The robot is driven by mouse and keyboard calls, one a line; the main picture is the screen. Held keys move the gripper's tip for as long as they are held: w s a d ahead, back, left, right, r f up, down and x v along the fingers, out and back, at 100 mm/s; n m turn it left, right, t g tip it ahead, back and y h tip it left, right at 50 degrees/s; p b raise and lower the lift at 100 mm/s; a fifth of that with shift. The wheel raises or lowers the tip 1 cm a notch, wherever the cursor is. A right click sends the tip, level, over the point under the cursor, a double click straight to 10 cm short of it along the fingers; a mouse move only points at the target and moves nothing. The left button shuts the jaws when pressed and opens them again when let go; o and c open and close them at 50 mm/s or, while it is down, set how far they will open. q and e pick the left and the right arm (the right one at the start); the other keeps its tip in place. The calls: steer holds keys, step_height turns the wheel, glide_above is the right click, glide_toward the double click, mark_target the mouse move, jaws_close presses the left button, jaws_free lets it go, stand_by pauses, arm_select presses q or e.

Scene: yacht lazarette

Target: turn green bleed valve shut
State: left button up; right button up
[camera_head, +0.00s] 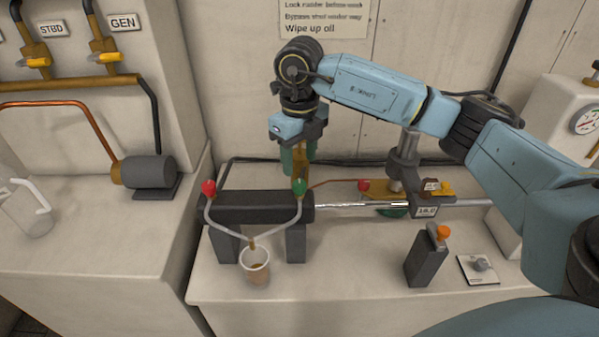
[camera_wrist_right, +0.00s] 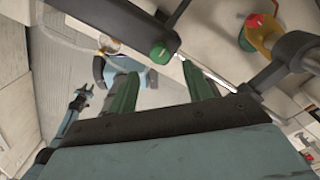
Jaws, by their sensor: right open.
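The green bleed valve (camera_head: 299,187) is a small green knob on the right end of a dark block (camera_head: 245,207). A clear tube runs from beneath it to a cup. My right gripper (camera_head: 296,160) is open, pointing down just above and behind the knob in the head view. In the right wrist view the green knob (camera_wrist_right: 160,54) shows beyond and between the two green fingertips (camera_wrist_right: 160,78), apart from them. My left gripper is outside the head view; a small blue claw shape in the wrist view (camera_wrist_right: 80,98) may be it, too small to read.
A red knob (camera_head: 209,188) sits on the block's left end. A cup (camera_head: 255,267) with brown liquid stands in front under the tubes. A metal rod (camera_head: 350,204) runs right. A dark bottle with an orange cap (camera_head: 427,258) stands on the bench. The bench front is clear.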

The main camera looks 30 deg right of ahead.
mark_target(300, 183)
step_height(300, 183, up, 7)
stand_by(0.3)
stand_by(0.4)
